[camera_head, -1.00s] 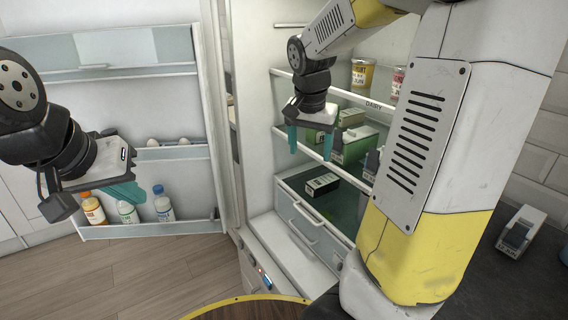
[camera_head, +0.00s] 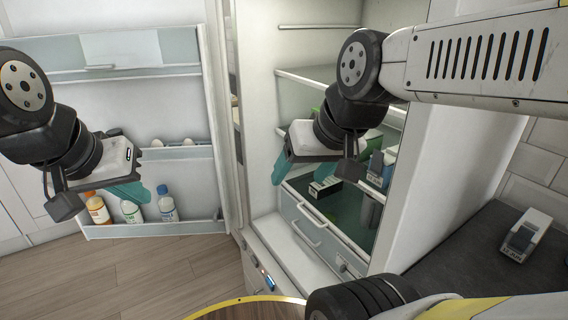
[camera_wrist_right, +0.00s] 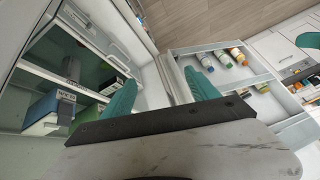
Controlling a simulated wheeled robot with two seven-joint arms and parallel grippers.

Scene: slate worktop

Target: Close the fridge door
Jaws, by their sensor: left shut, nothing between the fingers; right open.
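The fridge door (camera_head: 185,102) stands wide open on the left, with shelves on its inner face. The fridge body (camera_head: 250,110) is open at the centre. My left gripper (camera_head: 140,192) is shut and empty in front of the door's lower shelf, partly covering the bottles; I cannot tell whether it touches the door. My right gripper (camera_head: 282,172) is open and empty in front of the fridge opening, near its left side. In the right wrist view its two teal fingers (camera_wrist_right: 162,95) are spread apart, with the fridge interior at left and the door shelves at right.
Several bottles (camera_head: 165,203) stand in the door's bottom shelf, and eggs (camera_head: 187,142) sit in the shelf above. Boxes (camera_head: 378,168) stand inside the fridge above a drawer (camera_head: 310,232). A dark worktop (camera_head: 470,262) with a small box (camera_head: 527,233) is at right.

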